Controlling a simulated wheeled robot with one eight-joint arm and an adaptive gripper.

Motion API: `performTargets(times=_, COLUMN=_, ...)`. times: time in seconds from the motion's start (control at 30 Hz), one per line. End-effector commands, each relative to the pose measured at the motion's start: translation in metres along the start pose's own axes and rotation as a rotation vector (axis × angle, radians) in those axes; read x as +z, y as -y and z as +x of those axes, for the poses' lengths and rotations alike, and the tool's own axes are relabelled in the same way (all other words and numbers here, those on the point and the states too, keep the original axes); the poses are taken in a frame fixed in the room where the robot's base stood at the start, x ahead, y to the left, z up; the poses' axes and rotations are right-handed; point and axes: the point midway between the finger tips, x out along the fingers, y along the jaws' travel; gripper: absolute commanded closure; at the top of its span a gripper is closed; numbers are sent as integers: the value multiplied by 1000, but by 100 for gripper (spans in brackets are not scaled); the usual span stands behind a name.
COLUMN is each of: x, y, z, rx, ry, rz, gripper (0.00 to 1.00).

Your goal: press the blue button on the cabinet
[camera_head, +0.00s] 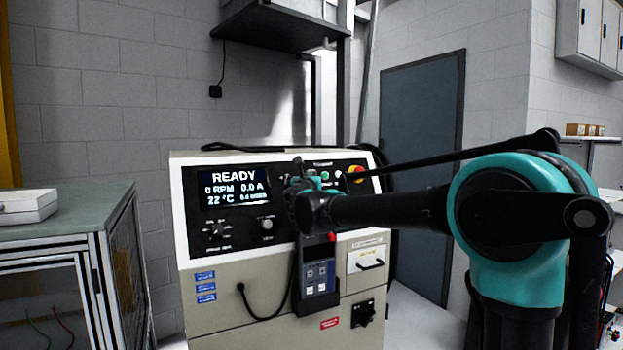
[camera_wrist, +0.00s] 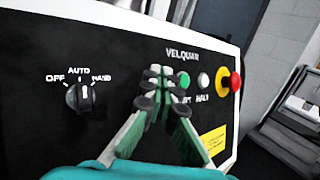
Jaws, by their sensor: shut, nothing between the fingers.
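The cabinet (camera_head: 222,318) has a black sloped panel, which fills much of the wrist view (camera_wrist: 105,55). I cannot make out a blue button in either view; part of the button row is hidden behind my fingers. My gripper (camera_wrist: 158,85) is shut and empty, its fingertips over the panel below the "VELQUAR" label. Whether they touch it I cannot tell. In the head view my gripper (camera_head: 300,183) is partly hidden by my wrist. Just right of the fingertips are a green button (camera_wrist: 185,80) and a white button (camera_wrist: 203,81).
A red emergency knob (camera_wrist: 235,81) on a yellow base sits at the panel's right. A rotary selector (camera_wrist: 79,97) is to the left. A pendant (camera_head: 319,280) hangs on the cabinet front. A bench (camera_head: 65,223) with a white case (camera_head: 27,207) stands left.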

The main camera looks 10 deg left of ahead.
Motion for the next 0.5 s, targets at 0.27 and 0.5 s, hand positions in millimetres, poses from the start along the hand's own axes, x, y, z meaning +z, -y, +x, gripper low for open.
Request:
performTargets(times=0.27, x=1, y=1, z=-2, rx=0, ry=0, rz=0, gripper=100)
performTargets(times=0.5, x=8, y=8, z=-11, rx=0, ry=0, rz=0, gripper=100)
